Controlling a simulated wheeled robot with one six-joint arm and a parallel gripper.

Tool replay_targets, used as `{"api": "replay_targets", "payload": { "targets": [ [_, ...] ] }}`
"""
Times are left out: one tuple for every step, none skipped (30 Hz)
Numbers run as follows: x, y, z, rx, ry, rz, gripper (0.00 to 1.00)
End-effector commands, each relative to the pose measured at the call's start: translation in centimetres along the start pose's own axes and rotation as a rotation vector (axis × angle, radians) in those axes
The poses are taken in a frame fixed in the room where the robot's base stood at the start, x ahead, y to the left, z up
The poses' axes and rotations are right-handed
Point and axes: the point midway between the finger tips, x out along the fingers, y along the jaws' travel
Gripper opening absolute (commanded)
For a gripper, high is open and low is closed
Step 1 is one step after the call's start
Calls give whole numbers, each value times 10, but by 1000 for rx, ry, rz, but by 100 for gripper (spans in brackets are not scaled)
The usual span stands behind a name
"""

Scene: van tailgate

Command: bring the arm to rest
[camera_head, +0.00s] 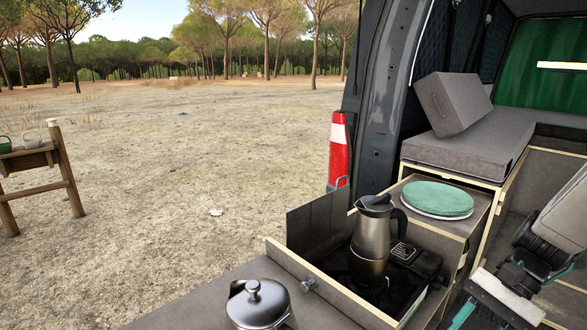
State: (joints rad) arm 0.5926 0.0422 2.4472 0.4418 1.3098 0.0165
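My arm comes in at the right edge, a light grey link with a black joint below it. What looks like my gripper (492,308) is at the bottom right, with white, black and teal parts, partly cut off by the frame edge. Its fingertips cannot be made out, so its opening is unclear. It is to the right of the van's kitchen box and apart from the pots, and I see nothing held in it.
A steel coffee pot (371,240) stands in the stove box (333,291). A lidded kettle (257,304) is on the front worktop. Green plates (437,198) lie on the shelf behind. Grey cushions (465,145) fill the van's back. A wooden stand (67,170) is outside left, on open ground.

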Motion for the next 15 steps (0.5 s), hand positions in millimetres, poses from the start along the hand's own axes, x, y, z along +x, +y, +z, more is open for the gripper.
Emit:
{"api": "replay_targets", "payload": {
  "targets": [
    [-3,-1,13,-70,52,66,40],
    [-4,0,19,-108,80,105,40],
    [-6,1,27,-159,119,155,40],
    [-8,2,33,-197,148,191,40],
    [-10,2,39,-235,178,225,40],
    [-13,3,46,-285,216,269,40],
    [-15,3,52,-322,246,301,40],
    [-17,3,57,-360,277,332,40],
    [-20,4,64,-410,317,370,40],
    [-22,3,70,-447,347,396,40],
    [-24,3,76,-483,377,420,40],
    [-26,3,83,-532,417,450,40],
    [-28,2,89,-567,446,471,40],
    [-30,2,94,-601,473,487,40],
    [-32,0,102,-644,509,505,40]
  ]
}}
